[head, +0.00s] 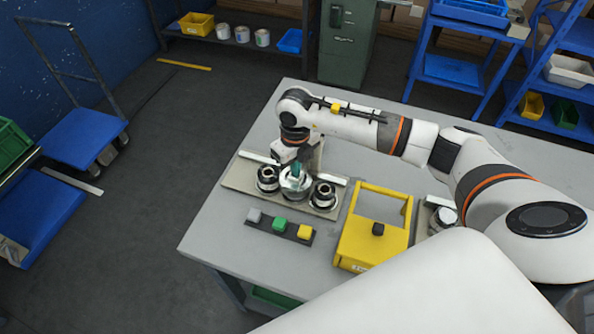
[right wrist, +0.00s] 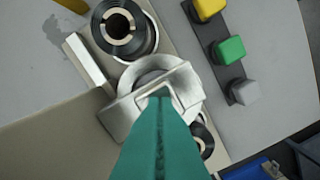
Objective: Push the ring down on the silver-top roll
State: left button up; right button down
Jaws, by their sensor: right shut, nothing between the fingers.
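The silver-top roll (head: 295,188) stands in the middle of a row on a beige base plate (head: 238,178), between two black-top rolls (head: 267,178) (head: 323,194). My right gripper (head: 295,171) is shut and empty, its teal fingertips pointing down at the silver-top roll. In the right wrist view, the shut fingers (right wrist: 160,98) lie over the roll's middle and hide part of it. A pale round silver rim (right wrist: 152,64) shows around a flat angular metal part (right wrist: 128,108). I cannot tell the ring from the roll's top, nor whether the fingertips touch it. My left gripper is out of view.
A strip with grey, green and yellow buttons (head: 279,224) lies in front of the plate. A yellow frame-like box (head: 362,241) with a black knob stands to its right. The grey table (head: 215,237) is bare at the left front.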

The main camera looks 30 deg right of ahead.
jog(key=shift+r, duration=0.1)
notch_tip(320, 180, up, 8)
jog(key=p, duration=0.5)
jog(key=shift+r, duration=0.15)
dwell(0.4)
dwell(0.4)
